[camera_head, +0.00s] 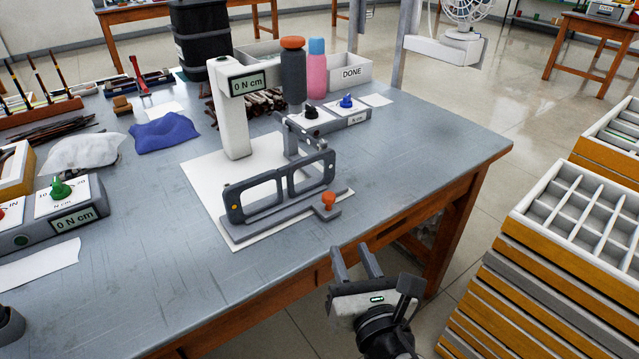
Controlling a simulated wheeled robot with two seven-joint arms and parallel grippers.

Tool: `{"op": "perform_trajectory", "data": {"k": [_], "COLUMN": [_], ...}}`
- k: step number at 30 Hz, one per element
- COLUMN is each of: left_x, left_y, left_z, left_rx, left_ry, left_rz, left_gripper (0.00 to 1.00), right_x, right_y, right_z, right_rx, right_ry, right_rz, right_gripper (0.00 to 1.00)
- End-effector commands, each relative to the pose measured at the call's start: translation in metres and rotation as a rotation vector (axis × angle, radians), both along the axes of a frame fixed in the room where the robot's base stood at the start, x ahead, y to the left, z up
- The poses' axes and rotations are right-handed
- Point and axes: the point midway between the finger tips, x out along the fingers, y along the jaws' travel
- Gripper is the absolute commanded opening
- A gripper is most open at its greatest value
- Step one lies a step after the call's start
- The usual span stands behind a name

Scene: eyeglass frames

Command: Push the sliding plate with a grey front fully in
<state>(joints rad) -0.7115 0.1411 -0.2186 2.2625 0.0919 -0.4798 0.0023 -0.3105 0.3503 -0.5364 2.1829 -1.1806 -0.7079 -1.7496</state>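A dark eyeglass frame (282,190) stands upright in a grey holder on a white sheet at the table's middle. The holder has a long grey base rail (262,228). A small grey plate with an orange knob (328,200) juts toward the table's front edge at the rail's right end. I cannot tell for sure whether this is the sliding plate with the grey front. My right gripper (354,262) is open and empty, in front of the table edge and below the knob, apart from the holder. My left gripper is not in view.
A white post with a display (234,110) stands behind the frame. Grey and pink bottles (316,72) and a box with knobs (346,110) are at the back. Stacked compartment trays (580,215) with wood-coloured and grey fronts stand at the right. The table's right corner is clear.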

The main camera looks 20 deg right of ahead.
Motion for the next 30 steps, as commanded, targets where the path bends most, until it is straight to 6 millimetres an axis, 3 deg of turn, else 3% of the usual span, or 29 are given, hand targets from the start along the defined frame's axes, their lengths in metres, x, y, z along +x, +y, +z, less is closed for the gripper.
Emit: {"op": "perform_trajectory", "data": {"k": [3,8,21,30], "left_x": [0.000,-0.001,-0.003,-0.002], "left_y": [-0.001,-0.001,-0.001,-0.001], "left_z": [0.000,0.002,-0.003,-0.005], "left_rx": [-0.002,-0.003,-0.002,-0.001], "left_ry": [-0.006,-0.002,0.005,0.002], "left_rz": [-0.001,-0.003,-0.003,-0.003], "left_gripper": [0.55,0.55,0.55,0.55], "right_x": [0.004,0.023,0.117,0.156], "right_y": [0.000,-0.001,-0.005,-0.007], "right_z": [0.007,0.010,0.008,0.007], "right_rx": [-0.119,-0.136,-0.130,-0.129], "right_ry": [-0.038,-0.044,-0.042,-0.039], "right_rz": [-0.002,-0.004,-0.004,-0.004], "right_gripper": [0.32,0.32,0.32,0.32]}}
